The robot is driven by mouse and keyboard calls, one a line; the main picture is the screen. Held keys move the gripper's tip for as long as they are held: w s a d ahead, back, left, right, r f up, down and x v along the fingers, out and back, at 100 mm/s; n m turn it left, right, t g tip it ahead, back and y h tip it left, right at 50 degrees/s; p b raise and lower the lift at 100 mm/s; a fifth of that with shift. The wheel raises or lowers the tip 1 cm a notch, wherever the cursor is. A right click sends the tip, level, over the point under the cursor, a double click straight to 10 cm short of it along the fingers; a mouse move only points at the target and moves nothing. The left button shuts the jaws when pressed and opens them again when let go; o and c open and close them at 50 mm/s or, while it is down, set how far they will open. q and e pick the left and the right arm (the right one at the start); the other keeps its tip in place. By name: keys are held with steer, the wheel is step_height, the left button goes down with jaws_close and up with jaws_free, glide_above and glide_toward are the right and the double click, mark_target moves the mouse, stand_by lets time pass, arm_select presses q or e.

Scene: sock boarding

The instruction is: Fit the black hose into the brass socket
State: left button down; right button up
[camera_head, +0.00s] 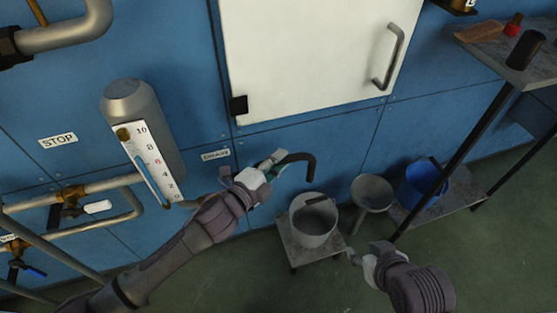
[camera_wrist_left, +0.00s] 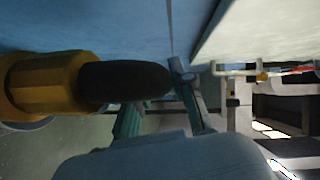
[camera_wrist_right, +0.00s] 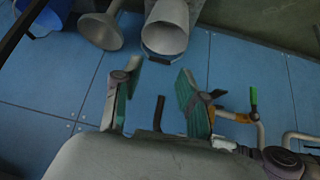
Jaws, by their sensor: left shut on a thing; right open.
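The black hose (camera_head: 300,159) is a short curved tube by the blue wall, its free end bending down above the white bucket. My left gripper (camera_head: 268,168) is shut on it. In the left wrist view the hose (camera_wrist_left: 125,80) lies between the fingertips (camera_wrist_left: 160,95) and meets or overlaps the brass socket (camera_wrist_left: 50,82), a hexagonal fitting. I cannot tell whether it is inside the socket. In the head view the socket is not visible. My right gripper (camera_head: 362,257) is open and empty, low at the right of the bucket; the hose (camera_wrist_right: 158,113) shows beyond its fingers (camera_wrist_right: 158,85).
The white bucket (camera_head: 300,238) stands on a low stool (camera_head: 292,252) with a dark piece across it. A grey funnel (camera_head: 372,192) and a blue bucket (camera_head: 418,185) are to its right. A shelf frame (camera_head: 455,150), pipes with valves (camera_head: 110,183) and a white cabinet door (camera_head: 300,60) flank the space.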

arm_select(q)
steer(key=shift+f, duration=0.3)
arm_select(e)
steer(key=shift+w+a+r+t, duration=0.2)
steer(key=shift+w+r+t, duration=0.05)
steer(key=shift+w, duration=0.2)
steer(key=shift+w+a+r+t, duration=0.15)
steer(key=shift+w+r+t, duration=0.1)
steer(key=shift+w, duration=0.2)
arm_select(q)
steer(key=c, duration=0.9)
jaws_free()
steer(key=shift+s+a, duration=0.2)
steer(key=shift+s, duration=0.05)
steer(key=v, duration=1.1)
steer(key=shift+s, duration=0.15)
steer(key=shift+a+r, duration=0.15)
